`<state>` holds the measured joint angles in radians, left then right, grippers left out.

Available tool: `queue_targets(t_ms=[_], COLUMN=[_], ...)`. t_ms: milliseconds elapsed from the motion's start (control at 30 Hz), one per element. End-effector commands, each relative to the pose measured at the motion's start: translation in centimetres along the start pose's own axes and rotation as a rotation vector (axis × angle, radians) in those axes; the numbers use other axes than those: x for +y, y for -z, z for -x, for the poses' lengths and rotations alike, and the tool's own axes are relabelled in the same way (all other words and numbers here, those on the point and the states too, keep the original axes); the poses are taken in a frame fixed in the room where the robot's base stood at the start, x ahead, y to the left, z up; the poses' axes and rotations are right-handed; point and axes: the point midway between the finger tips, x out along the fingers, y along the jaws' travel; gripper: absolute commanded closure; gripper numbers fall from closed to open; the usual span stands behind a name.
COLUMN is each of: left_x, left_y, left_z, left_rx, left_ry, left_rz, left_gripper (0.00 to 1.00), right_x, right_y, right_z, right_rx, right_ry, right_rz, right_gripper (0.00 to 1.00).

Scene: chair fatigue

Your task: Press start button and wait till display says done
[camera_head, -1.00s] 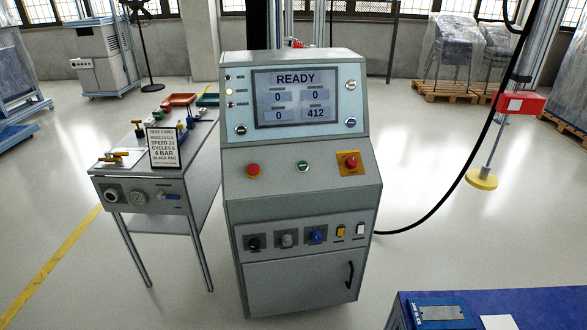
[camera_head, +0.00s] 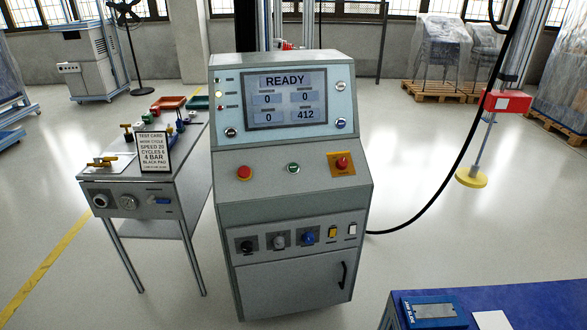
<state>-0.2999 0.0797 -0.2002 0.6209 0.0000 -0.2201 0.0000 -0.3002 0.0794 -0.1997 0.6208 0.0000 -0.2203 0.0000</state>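A grey control console (camera_head: 290,260) stands in the middle of the head view. Its display (camera_head: 288,98) reads READY, with values 0, 0, 0 and 412. On the sloped panel are a red button (camera_head: 244,172), a small green button (camera_head: 293,168) in the middle, and a red mushroom button on a yellow plate (camera_head: 342,163) at the right. The green button has tiny markings that I cannot read; none of the buttons is covered. Neither of my grippers shows in the view.
A side table (camera_head: 160,190) with valves and a test card (camera_head: 154,152) stands left of the console. A blue table (camera_head: 530,305) is at the bottom right. A black cable (camera_head: 440,190) hangs right of the console. The floor in front is clear.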

Motion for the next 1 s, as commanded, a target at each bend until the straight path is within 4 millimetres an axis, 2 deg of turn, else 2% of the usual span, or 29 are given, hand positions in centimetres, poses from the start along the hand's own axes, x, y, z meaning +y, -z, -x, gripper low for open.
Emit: queue_targets(t_ms=[33, 167, 200, 1000], left_x=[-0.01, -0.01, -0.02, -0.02], left_y=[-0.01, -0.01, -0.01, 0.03], left_z=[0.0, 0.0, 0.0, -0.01], left_rx=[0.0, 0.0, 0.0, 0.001], left_ry=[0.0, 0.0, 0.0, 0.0], left_rz=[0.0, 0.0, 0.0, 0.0], left_gripper=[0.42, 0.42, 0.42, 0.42], right_x=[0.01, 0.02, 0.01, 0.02], right_y=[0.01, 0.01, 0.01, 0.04], right_z=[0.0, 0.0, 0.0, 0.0], right_rx=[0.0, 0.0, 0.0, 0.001], right_ry=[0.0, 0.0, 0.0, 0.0], right_rz=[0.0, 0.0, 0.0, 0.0], right_gripper=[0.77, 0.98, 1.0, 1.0])
